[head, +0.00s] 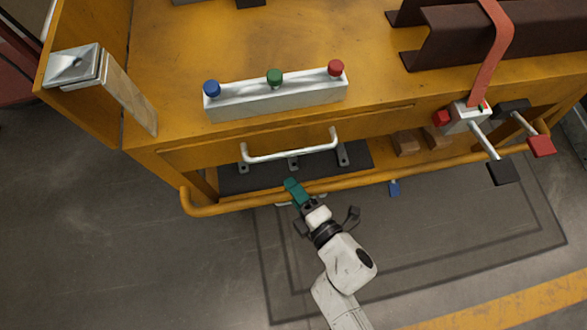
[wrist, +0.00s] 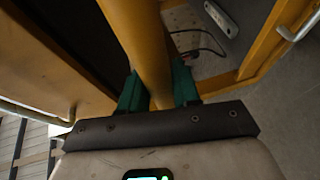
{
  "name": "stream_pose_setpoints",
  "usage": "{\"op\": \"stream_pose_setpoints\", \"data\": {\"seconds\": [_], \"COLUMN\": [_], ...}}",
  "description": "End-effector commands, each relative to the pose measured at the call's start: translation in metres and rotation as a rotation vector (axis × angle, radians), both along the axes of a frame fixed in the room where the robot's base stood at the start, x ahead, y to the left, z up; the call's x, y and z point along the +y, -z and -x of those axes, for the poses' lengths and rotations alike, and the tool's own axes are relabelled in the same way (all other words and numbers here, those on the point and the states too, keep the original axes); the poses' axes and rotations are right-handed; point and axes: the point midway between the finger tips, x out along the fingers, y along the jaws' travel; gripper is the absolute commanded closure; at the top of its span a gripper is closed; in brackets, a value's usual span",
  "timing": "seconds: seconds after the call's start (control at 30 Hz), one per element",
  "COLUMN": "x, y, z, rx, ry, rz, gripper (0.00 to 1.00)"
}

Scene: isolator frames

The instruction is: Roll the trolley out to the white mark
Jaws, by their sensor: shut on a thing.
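The trolley (head: 185,70) is a yellow, worn metal cart that fills the upper part of the head view. A round yellow push rail (head: 230,206) runs along its near side. My gripper (head: 295,188) reaches the rail from below, left of its middle. In the wrist view the green fingers of my gripper (wrist: 158,92) stand on both sides of the rail (wrist: 140,40), shut on it. I cannot make out a white mark on the floor in either view.
On the trolley are a block with blue, green and red knobs (head: 275,98) and dark steel channels (head: 480,30) under a red strap. Levers with black and red ends (head: 500,170) stick out at right. The floor (head: 420,220) has dark outlines and a yellow stripe (head: 510,305).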

Motion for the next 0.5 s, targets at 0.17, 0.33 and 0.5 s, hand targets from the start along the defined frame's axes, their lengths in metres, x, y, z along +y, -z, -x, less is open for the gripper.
{"op": "stream_pose_setpoints", "data": {"seconds": [0.17,0.33,0.5], "x": [0.0007,0.0008,0.0008], "y": [0.0088,0.0088,0.0069], "z": [0.0056,0.0057,0.0046], "rx": [0.017,0.017,0.013], "ry": [-0.004,-0.004,-0.004], "rz": [0.009,0.009,0.007], "gripper": [1.0,0.66,0.5]}}
